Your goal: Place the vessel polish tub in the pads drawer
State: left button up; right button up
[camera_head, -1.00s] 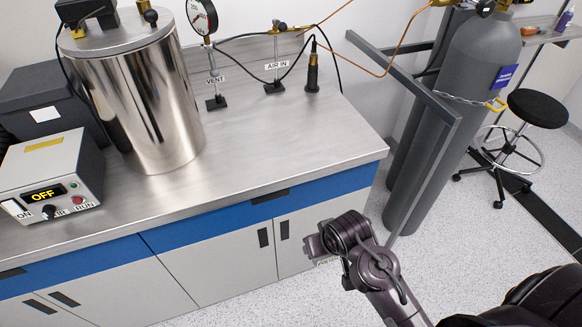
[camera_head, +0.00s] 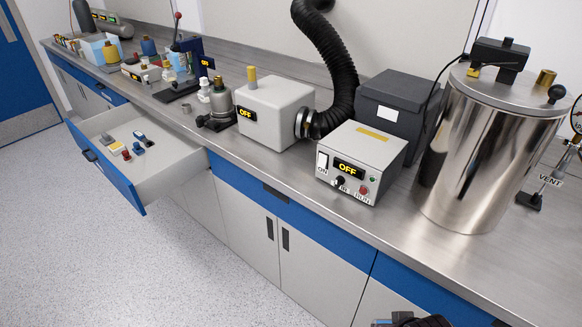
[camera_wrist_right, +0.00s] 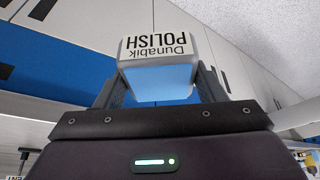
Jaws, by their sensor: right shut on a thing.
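The polish tub (camera_wrist_right: 158,48), white and pale blue with a label reading "Dunabik POLISH", is between the fingers of my right gripper (camera_wrist_right: 160,86) in the right wrist view. The gripper is shut on it. In the head view only a dark bit of my right arm shows at the bottom edge. An open drawer (camera_head: 172,176) with a blue front stands pulled out under the bench at the left. Several small items lie inside it, including a yellow-and-white one (camera_head: 115,147), a red one and blue ones. My left gripper is not in view.
The steel bench (camera_head: 400,227) carries a control box (camera_head: 362,160) reading OFF, a shiny metal chamber (camera_head: 480,150), a grey box with a black hose, and small apparatus at the far left. The floor (camera_head: 120,260) before the cabinets is clear.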

aim_at(148, 159)
jog(key=i+j+u, duration=0.6)
jog(key=i+u, duration=0.15)
jog(key=i+j+u, duration=0.15)
jog(key=i+u, duration=0.55)
jog(key=i, duration=0.2)
jog(key=i+l, duration=0.1)
jog(key=i, duration=0.45)
jog(key=i+l, duration=0.1)
jog(key=i, duration=0.45)
